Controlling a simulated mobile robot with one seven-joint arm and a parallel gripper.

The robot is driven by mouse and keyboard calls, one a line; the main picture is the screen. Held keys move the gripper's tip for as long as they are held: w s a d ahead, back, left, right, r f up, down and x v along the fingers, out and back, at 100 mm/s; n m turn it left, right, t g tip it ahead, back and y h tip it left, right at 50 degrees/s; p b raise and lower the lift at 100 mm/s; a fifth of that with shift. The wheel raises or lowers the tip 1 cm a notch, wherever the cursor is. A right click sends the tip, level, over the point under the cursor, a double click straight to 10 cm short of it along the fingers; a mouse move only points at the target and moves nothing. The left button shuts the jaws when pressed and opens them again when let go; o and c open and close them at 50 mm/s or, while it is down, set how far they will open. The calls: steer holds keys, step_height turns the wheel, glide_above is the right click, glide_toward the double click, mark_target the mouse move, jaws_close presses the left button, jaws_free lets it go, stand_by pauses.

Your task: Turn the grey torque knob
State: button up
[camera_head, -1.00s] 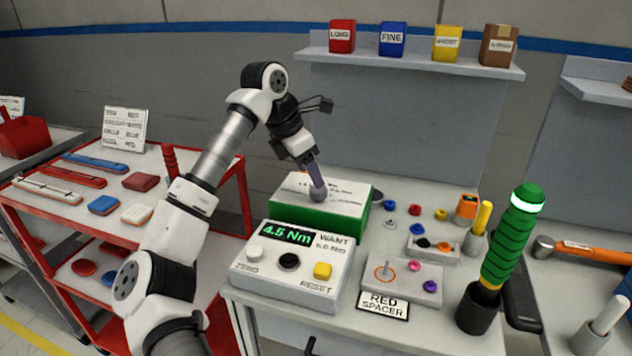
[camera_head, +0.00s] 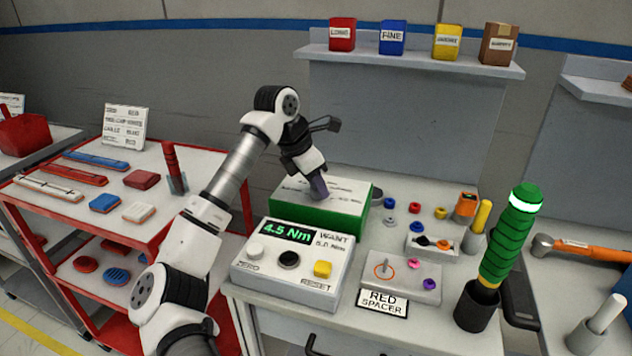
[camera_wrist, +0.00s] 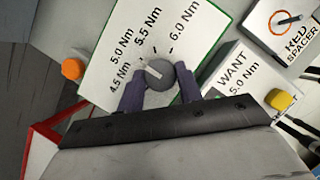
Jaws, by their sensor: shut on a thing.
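The grey torque knob (camera_wrist: 160,76) sits on the white top of a green-sided box (camera_head: 288,203). The wrist view shows a scale from 4.5 to 6.0 Nm around it. Its pale pointer line slants toward the upper left of that view, on the side of the lower numbers; the exact mark is unclear. My gripper (camera_wrist: 160,84) is shut on the knob, with one finger on each side. In the head view my gripper (camera_head: 318,188) largely hides the knob. The display box (camera_head: 292,264) reads 4.5 Nm beside a printed WANT 5.0 Nm.
The display box, with a yellow button (camera_head: 322,269), stands in front of the green box. Small coloured parts and a grey plate (camera_head: 415,290) lie to the right. A green-handled tool (camera_head: 510,240) stands upright further right. A red cart (camera_head: 220,212) stands at left.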

steer(key=shift+m, duration=0.3)
steer(key=m+g+p, duration=0.1)
steer(key=m, duration=0.1)
steer(key=shift+w+r+m, duration=0.1)
steer(key=shift+r+m, duration=0.05)
steer(key=shift+m, duration=0.15)
steer(key=shift+w+m+g+h+p, duration=0.15)
steer(key=shift+m+g+p, duration=0.35)
steer(key=shift+m, duration=0.65)
steer(key=shift+s+m+g+h+p, duration=0.15)
steer(key=shift+m+g+p, duration=0.35)
steer(key=shift+m, duration=0.65)
steer(key=shift+w, duration=0.1)
steer(key=o, duration=1)
steer(key=shift+c, duration=0.2)
steer(key=v, duration=1.3)
steer(key=shift+r+b, duration=0.3)
